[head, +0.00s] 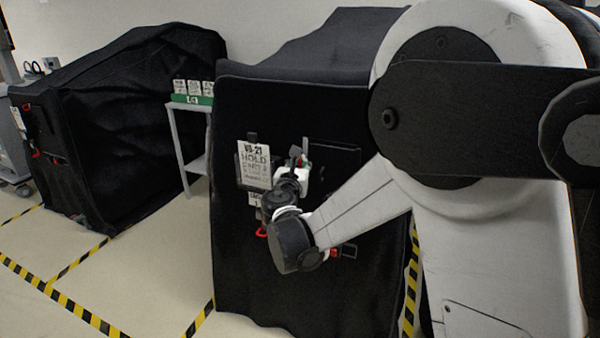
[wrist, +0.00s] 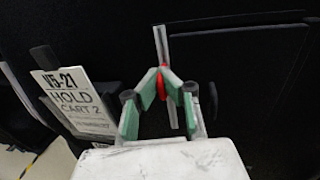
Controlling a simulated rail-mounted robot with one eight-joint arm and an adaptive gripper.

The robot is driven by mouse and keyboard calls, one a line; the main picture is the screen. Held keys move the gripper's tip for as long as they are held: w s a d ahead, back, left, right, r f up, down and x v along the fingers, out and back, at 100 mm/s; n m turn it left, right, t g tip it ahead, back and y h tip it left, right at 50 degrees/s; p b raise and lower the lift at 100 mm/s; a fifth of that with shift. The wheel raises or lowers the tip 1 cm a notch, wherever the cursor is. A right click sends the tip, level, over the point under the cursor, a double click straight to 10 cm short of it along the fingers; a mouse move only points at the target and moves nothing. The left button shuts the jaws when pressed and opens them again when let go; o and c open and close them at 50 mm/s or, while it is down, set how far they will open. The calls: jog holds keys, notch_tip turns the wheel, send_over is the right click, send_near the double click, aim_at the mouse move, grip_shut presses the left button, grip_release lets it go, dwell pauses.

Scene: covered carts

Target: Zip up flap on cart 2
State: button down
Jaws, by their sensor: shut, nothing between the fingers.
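Cart 2 (head: 310,285) stands in the middle of the head view under a black cover. A white label (head: 254,165) hangs on its front; in the wrist view the label (wrist: 75,103) reads "HOLD CART 2". My gripper (wrist: 172,84) has green finger pads and is shut and empty, close in front of the cover. A red pull (wrist: 174,90) shows at and behind the fingertips, on a pale vertical strip (wrist: 161,45). Whether the fingers touch the pull I cannot tell. In the head view the wrist partly hides my gripper (head: 301,157).
Another black-covered cart (head: 130,130) stands at the left. A small white table (head: 183,140) with a green tray (head: 190,99) stands between the carts. Yellow-black tape (head: 75,312) marks the floor. Red tabs (head: 335,252) hang low on cart 2's front.

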aim_at(303, 142)
notch_tip(303, 142, up, 4)
jog(key=shift+p, duration=0.6)
jog(key=c, duration=2.1)
grip_release()
jog(key=shift+s, duration=0.1)
jog(key=s, duration=0.4)
jog(key=s+a, duration=0.1)
jog(key=s, duration=0.3)
jog(key=s+a, duration=0.1)
jog(key=s, duration=0.2)
jog(key=shift+s, duration=0.4)
jog(key=shift+d, duration=0.15)
